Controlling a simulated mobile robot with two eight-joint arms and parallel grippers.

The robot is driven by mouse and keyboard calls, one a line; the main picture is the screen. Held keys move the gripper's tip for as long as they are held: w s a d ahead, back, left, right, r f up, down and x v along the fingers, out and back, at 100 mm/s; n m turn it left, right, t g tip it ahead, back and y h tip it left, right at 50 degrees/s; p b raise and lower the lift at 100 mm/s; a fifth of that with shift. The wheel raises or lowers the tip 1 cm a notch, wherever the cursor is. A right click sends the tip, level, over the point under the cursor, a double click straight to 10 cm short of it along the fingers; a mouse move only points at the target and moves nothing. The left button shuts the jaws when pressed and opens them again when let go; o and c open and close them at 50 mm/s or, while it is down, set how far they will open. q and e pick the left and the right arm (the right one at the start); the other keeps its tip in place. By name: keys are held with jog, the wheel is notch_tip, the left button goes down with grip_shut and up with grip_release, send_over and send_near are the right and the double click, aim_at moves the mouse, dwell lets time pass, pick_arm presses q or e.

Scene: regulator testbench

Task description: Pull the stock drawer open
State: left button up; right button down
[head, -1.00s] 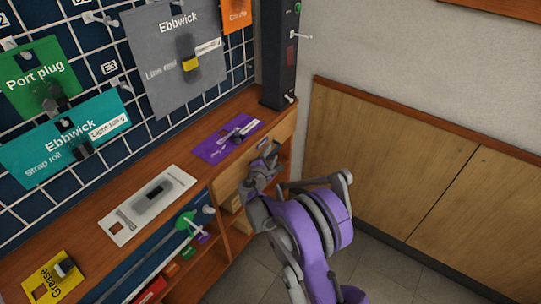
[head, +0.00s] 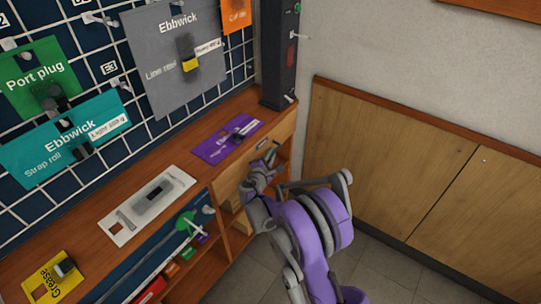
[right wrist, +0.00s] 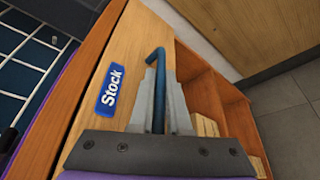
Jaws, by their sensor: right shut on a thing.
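The stock drawer's wooden front (right wrist: 135,40) fills the middle of the right wrist view, with a blue label reading Stock (right wrist: 111,86) on it. Its blue bar handle (right wrist: 156,62) runs between the fingers of my right gripper (right wrist: 160,95), which is shut on it. The handle's far end sticks out past the fingertips. In the head view my right gripper (head: 265,167) is at the drawer front (head: 284,131), below the right end of the counter. The drawer looks shut or nearly so; I cannot tell exactly. My left gripper is not in view.
The wooden counter (head: 200,168) holds a purple card (head: 227,138), a white tray (head: 147,205) and a yellow Grease card (head: 53,277). A dark post (head: 281,55) stands at its right end. The floor to the right is clear.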

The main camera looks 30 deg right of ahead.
dwell(0.8)
jog(key=s+d, duration=0.3)
jog(key=s, duration=0.6)
jog(key=s+d+b, duration=0.1)
jog(key=s+d, duration=0.3)
jog(key=s, duration=0.4)
jog(key=shift+s, duration=0.35)
jog(key=shift+d, duration=0.1)
jog(key=c, duration=0.9)
grip_release()
jog(key=p+v, duration=0.1)
jog(key=v, duration=0.9)
jog(key=shift+s+a+r, duration=0.15)
jog(key=shift+s+a, duration=0.1)
jog(key=shift+s, duration=0.05)
